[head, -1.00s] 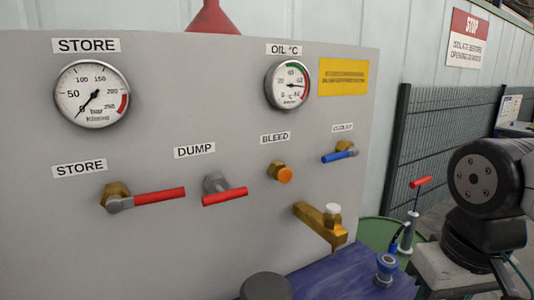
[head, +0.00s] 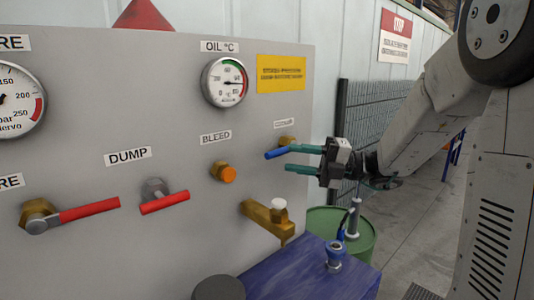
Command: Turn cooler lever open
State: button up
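The cooler lever is a short blue handle (head: 274,154) on a brass valve body (head: 286,141), below a small label (head: 284,124) at the right of the grey panel. The handle points left and slightly down. My gripper (head: 290,158) reaches in from the right with its two teal fingers apart, one above the other. The upper fingertip overlaps the right end of the blue handle in the picture. The lower finger is below the handle. I cannot tell whether either finger touches it. Nothing shows between the fingers.
An orange bleed knob (head: 229,174) and a brass tap (head: 264,215) are left of and below my gripper. A red dump lever (head: 164,202) is farther left. A blue box (head: 318,279) and a green drum (head: 364,236) stand below. A yellow sign (head: 281,74) is above.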

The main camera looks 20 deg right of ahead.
aim_at(279, 155)
jog(key=shift+w+r, duration=0.1)
jog(key=shift+w, duration=0.2)
jog(key=x, duration=0.7)
jog(key=shift+a, duration=0.1)
grip_shut()
